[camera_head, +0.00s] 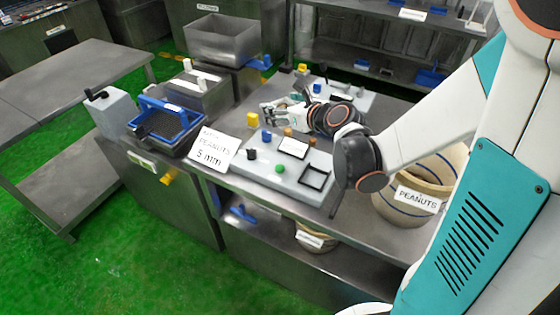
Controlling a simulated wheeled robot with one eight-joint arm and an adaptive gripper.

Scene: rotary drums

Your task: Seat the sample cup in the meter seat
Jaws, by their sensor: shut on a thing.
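My gripper (268,110) reaches left over the bench, above the back left part of a grey panel. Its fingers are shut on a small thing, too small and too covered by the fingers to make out. I cannot tell whether it is the sample cup. The grey panel (244,178) looks like the meter. It carries a black square frame (314,178), a white label plate (293,147), a green button (279,169), a black knob (251,154) and a blue piece (266,135). I cannot tell which part is the meter seat.
A yellow block (252,119) stands just left of my gripper. A sign reading peanuts 5 mm (214,149) leans at the bench's front left. A blue-framed tray (166,123) is farther left. A basket labelled PEANUTS (418,199) stands at right. A second panel (358,98) lies behind my wrist.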

